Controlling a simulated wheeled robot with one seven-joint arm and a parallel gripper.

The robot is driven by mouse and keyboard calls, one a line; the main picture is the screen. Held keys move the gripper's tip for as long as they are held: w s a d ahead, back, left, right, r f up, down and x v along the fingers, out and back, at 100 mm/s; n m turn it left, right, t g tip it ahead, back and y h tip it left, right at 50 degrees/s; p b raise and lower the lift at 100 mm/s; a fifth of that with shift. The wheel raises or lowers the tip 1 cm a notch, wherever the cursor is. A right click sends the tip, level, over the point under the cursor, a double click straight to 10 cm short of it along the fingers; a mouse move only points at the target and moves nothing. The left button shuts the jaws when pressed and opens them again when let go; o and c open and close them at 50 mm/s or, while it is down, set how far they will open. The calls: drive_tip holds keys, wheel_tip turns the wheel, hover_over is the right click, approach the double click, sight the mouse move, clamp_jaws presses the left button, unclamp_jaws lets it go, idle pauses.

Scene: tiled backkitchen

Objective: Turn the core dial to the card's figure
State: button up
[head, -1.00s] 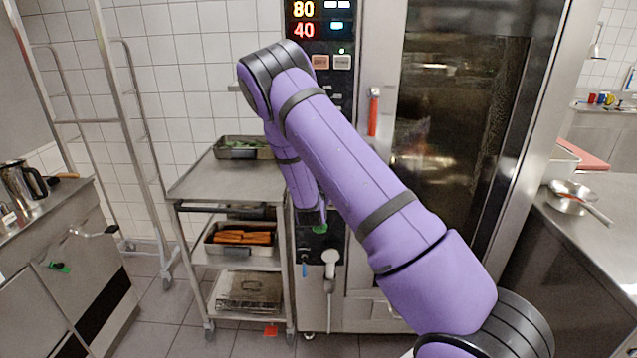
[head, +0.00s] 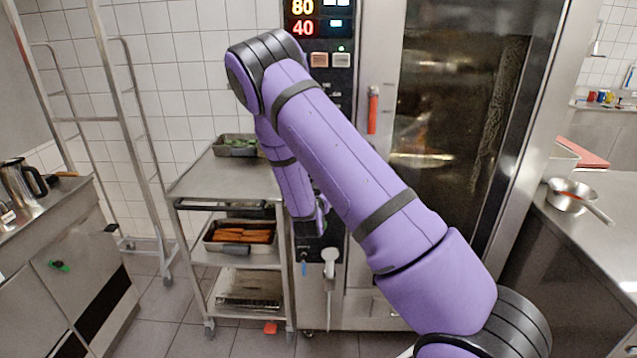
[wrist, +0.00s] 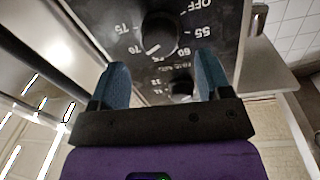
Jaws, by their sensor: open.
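In the wrist view a round black dial (wrist: 160,32) sits on the dark oven panel, ringed by white figures including 55, 60, 70, 75 and OFF. Its white mark points down-left in the picture, between the 70 and the 60. My gripper (wrist: 163,82) is open, its two blue fingers spread, with the dial beyond the gap and nothing between the fingertips. A second dark knob (wrist: 182,90) shows between the fingers, its scale partly hidden. In the head view my arm covers most of the panel and the dial. I cannot make out a card.
The oven door (head: 455,130) is shut, with a red-marked handle (head: 373,110). A steel trolley (head: 215,175) with trays stands left of the panel. A hose handle (head: 330,262) hangs below. A counter with a pan (head: 567,195) is at right.

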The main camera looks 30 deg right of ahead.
drive_tip(key=shift+v, duration=2.55)
drive_tip(key=shift+r, duration=0.1)
drive_tip(key=s+a+r+n+g+y, duration=0.1)
drive_tip(key=s+a+r+y, duration=0.2)
drive_tip(key=r, duration=0.4)
drive_tip(key=s+a+r+n+g+y, duration=0.1)
drive_tip(key=s+a+r+y, duration=0.1)
drive_tip(key=a+r+y, duration=0.3)
drive_tip(key=s+a+r+n+g+y, duration=0.1)
drive_tip(key=s+r+g+y, duration=0.15)
drive_tip(key=r, duration=0.55)
drive_tip(key=s+a+r+n+g, duration=0.1)
drive_tip(key=s+r+n, duration=0.1)
drive_tip(key=s, duration=0.7)
drive_tip(key=s+a+r+n+g, duration=0.1)
drive_tip(key=s+r, duration=0.3)
drive_tip(key=s, duration=0.6)
drive_tip(key=s+r+n+g, duration=0.2)
drive_tip(key=s+r+n, duration=0.1)
drive_tip(key=s, duration=0.7)
drive_tip(key=shift+s+a+r+n+y, duration=0.2)
drive_tip(key=shift+s+a+n+y, duration=0.1)
drive_tip(key=shift+a+y, duration=0.15)
drive_tip(key=shift+w, duration=0.1)
